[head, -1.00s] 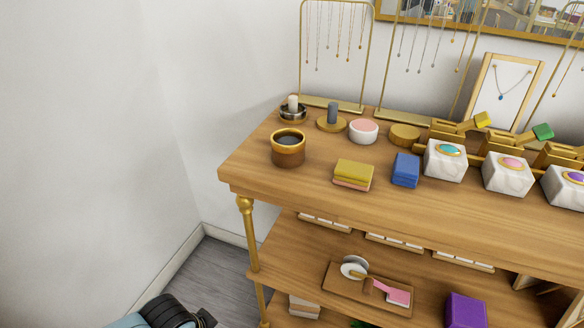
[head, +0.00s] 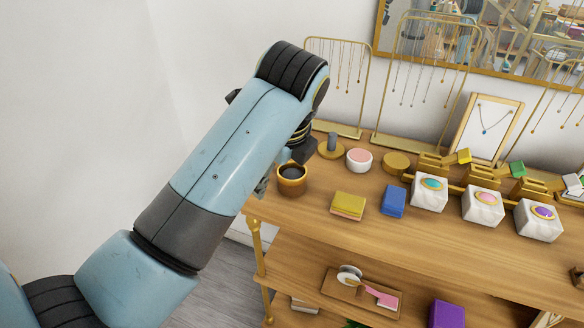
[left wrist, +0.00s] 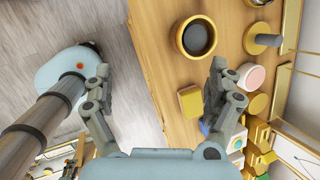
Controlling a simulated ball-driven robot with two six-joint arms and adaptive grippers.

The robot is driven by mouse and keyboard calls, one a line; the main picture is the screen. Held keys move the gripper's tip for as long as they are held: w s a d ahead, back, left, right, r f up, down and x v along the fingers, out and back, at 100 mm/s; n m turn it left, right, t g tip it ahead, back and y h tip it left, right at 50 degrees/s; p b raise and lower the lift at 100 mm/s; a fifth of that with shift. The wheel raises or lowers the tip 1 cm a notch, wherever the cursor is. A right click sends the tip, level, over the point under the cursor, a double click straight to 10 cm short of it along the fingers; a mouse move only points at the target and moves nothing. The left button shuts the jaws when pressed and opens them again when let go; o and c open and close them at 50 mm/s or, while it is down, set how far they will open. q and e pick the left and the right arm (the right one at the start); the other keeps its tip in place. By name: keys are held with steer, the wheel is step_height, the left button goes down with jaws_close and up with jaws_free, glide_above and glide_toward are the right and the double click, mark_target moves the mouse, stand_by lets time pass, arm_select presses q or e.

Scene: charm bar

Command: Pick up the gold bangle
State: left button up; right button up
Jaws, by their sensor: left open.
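I cannot make out a separate gold bangle with certainty. A gold rim or ring shows on the dark-mouthed brown pot (head: 291,187) near the table's left end; the pot also shows at the top of the left wrist view (left wrist: 197,38). My left gripper (left wrist: 160,68) is open, with its fingers wide apart and nothing between them. The pot lies beyond the fingertips, towards the right finger. In the head view my left arm hides most of the gripper, just left of the pot. My right gripper is not in view.
Yellow cloth (head: 348,206), blue cloth (head: 393,201), a pink-topped bowl (head: 359,160), a gold disc (head: 396,162) and a grey candle (head: 332,142) stand around the pot. White gem boxes (head: 429,193) and necklace racks (head: 337,88) are further right and behind.

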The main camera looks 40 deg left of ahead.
arm_select(q)
steer(key=w+d+r+m, duration=0.1)
steer(key=w+r+m, duration=0.2)
steer(key=w+m, duration=0.2)
glide_toward(293, 176)
steer(key=f, duration=0.2)
steer(key=shift+m, duration=0.4)
steer(key=shift+w+p+x, duration=0.1)
steer(key=shift+p+x, duration=0.3)
steer(key=shift+x, duration=1)
steer(key=shift+w+p+x, duration=0.15)
steer(key=shift+p+x, duration=0.2)
steer(key=shift+x, duration=1.05)
steer(key=shift+a+r+y, duration=0.1)
steer(key=shift+a+y, duration=0.05)
steer(key=shift+y, duration=0.15)
steer(key=c, duration=1.2)
steer(key=shift+r, duration=0.2)
